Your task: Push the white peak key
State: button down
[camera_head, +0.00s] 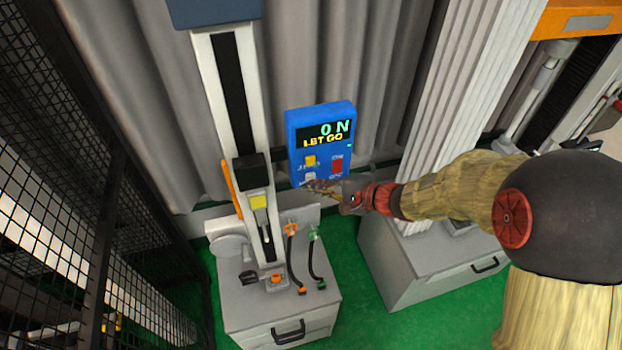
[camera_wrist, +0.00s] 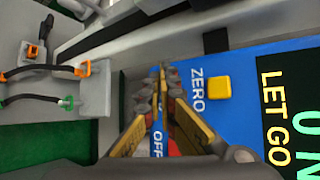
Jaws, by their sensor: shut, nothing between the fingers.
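The white peak key (camera_head: 310,176) shows in the head view as a small pale patch below the yellow key on the blue display box (camera_head: 292,130). Its label is too small to read. My gripper (camera_head: 314,186) is shut and empty, its fingertips just in front of the lower part of the box, partly covering the white key. In the wrist view my gripper (camera_wrist: 168,74) has its tips together over the lower end of the blue box (camera_wrist: 240,62), left of the ZERO label. The white key is mostly or wholly hidden behind them there. I cannot tell whether the tips touch it.
The yellow zero key (camera_wrist: 219,88) and red key (camera_head: 337,165) sit close by. The display (camera_head: 324,134) reads 0 N and LET GO. The drop tower column (camera_head: 211,75) stands left of the box, above a grey cabinet (camera_head: 250,317) with cables. A black mesh fence is at far left.

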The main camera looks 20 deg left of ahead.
jog(key=shift+w+a+b, duration=0.25)
jog(key=shift+w+b, duration=0.15)
jog(key=shift+w, duration=0.05)
dwell(0.7)
jog(key=shift+s+d+b, duration=0.5)
jog(key=shift+s+b, duration=0.05)
jog(key=shift+s, duration=0.25)
jog(key=s+d, duration=0.1)
jog(key=s+b, duration=0.1)
jog(key=s, duration=0.1)
jog(key=s+d+b, duration=0.1)
jog(key=shift+s+d, duration=0.15)
jog(key=shift+d, duration=0.15)
dwell(1.0)
